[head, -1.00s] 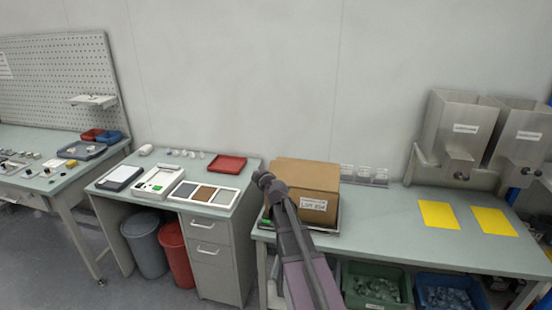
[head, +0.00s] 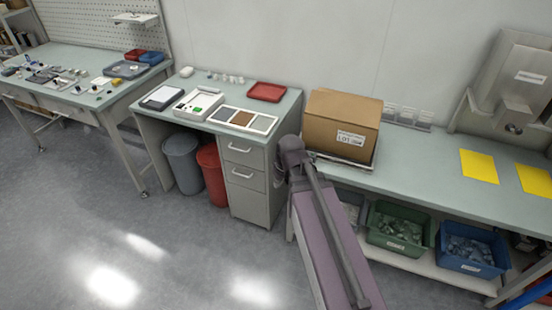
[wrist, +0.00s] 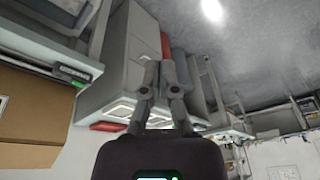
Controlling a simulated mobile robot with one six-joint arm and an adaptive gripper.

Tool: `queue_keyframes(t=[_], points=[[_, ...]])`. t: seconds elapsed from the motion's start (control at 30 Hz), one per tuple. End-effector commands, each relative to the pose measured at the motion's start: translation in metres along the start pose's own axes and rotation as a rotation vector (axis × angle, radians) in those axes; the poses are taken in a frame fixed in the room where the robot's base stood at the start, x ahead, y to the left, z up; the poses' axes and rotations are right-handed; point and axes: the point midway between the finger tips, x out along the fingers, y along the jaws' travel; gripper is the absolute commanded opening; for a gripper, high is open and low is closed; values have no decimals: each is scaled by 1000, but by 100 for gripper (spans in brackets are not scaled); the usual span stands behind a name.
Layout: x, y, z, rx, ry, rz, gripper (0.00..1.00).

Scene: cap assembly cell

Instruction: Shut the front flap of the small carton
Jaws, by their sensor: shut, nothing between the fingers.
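A brown cardboard carton (head: 342,122) with a white lot label on one side stands on a low platform on the right bench in the head view. Its top looks flat and covered; I cannot make out an open front flap. Part of brown cardboard (wrist: 30,110) also shows at the left edge of the wrist view. My gripper (wrist: 158,72) is shut and empty in the wrist view, with the carton off to its left and apart from it. In the head view my arm hides the gripper and part of the bench beside the carton's left side.
A bench (head: 420,165) runs right of the carton, with yellow sheets (head: 479,166) and a metal hopper (head: 510,95). Green (head: 398,227) and blue (head: 465,248) bins sit below. A drawer desk (head: 248,180) with trays stands left. The floor at left is clear.

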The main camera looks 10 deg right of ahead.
Motion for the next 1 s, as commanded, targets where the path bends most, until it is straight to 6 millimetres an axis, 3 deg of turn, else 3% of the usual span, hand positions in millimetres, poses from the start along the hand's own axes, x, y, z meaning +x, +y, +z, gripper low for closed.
queue_keyframes(t=[0.1, 0.3, 1.0], points=[[-3, -8, 31, 111, -109, 30, 0], [-8, -12, 59, 237, -216, 79, 0], [-9, -13, 64, 267, -237, 93, 0]])
